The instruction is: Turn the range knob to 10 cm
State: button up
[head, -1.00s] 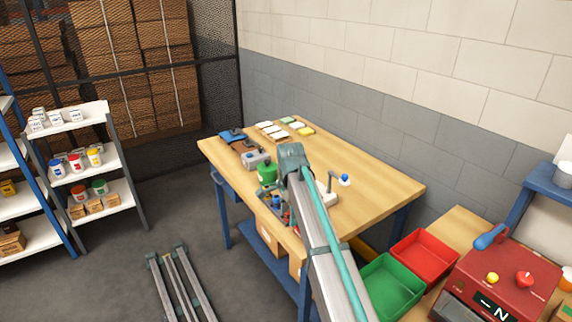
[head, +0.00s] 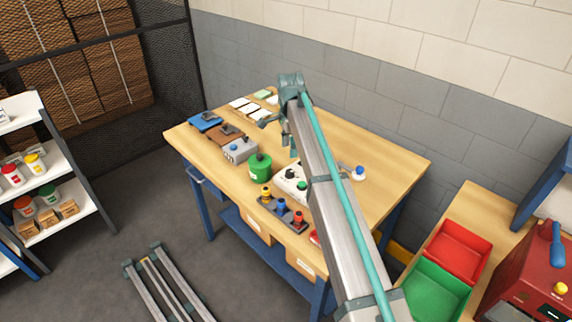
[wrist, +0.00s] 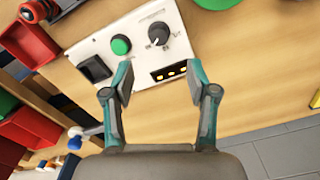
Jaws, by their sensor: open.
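The range knob (wrist: 158,35) is a dark round knob with a pale pointer line and small marks around it, on a white panel (wrist: 120,48) in the wrist view. The panel also bears a green button (wrist: 121,45), a black switch (wrist: 94,68) and a black display (wrist: 168,73) with yellow segments. The marks are too small to read. My gripper (wrist: 161,78) is open and empty, its fingertips apart in front of the display, short of the knob in the picture. In the head view my arm partly hides the white control box (head: 290,180).
On the wooden bench (head: 375,150) a green round device (head: 260,167), a grey box (head: 240,150) and a board with coloured knobs (head: 284,213) stand near the control box. A blue-tipped lever (head: 359,172) is right of my arm. Red (head: 458,250) and green (head: 436,290) bins are at right.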

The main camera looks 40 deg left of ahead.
aim_at(290, 171)
notch_tip(290, 171, down, 10)
jog(key=p, duration=0.3)
jog(key=shift+d, duration=0.1)
grip_shut()
dwell(0.3)
